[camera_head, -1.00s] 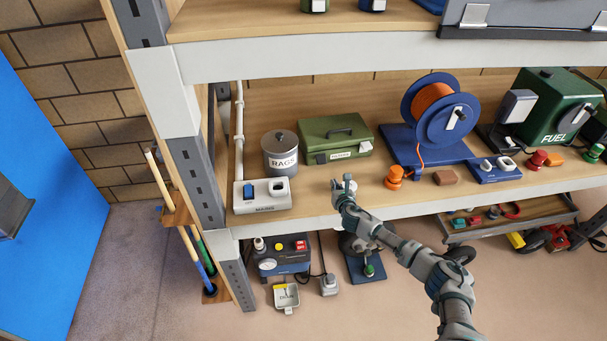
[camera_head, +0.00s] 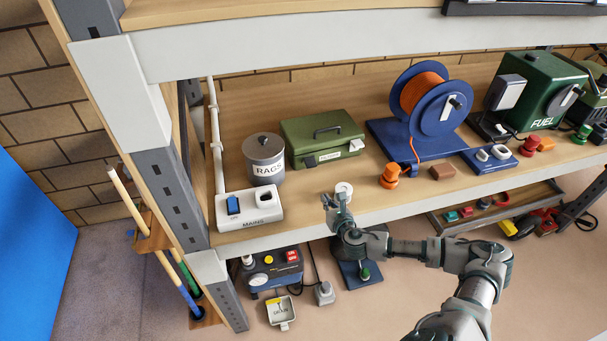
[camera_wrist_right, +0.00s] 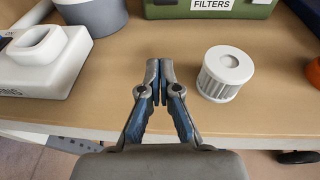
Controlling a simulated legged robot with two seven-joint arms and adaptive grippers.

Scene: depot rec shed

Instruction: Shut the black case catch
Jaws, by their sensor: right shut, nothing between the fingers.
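The green case (camera_head: 322,136) labelled FILTERS stands on the middle shelf with its lid down. A black catch (camera_head: 311,160) sticks out at the left of its front, and a pale catch (camera_head: 356,145) is at the right. The case's lower front edge also shows at the top of the right wrist view (camera_wrist_right: 165,9), where the catches are out of frame. My right gripper (camera_head: 329,199) is shut and empty at the shelf's front edge, in front of the case and apart from it. It also shows in the right wrist view (camera_wrist_right: 159,66). My left gripper is out of view.
A white ribbed filter (camera_head: 344,189) stands just right of my right fingertips. The grey RAGS tin (camera_head: 265,165) and white MAINS box (camera_head: 251,211) are to the left.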

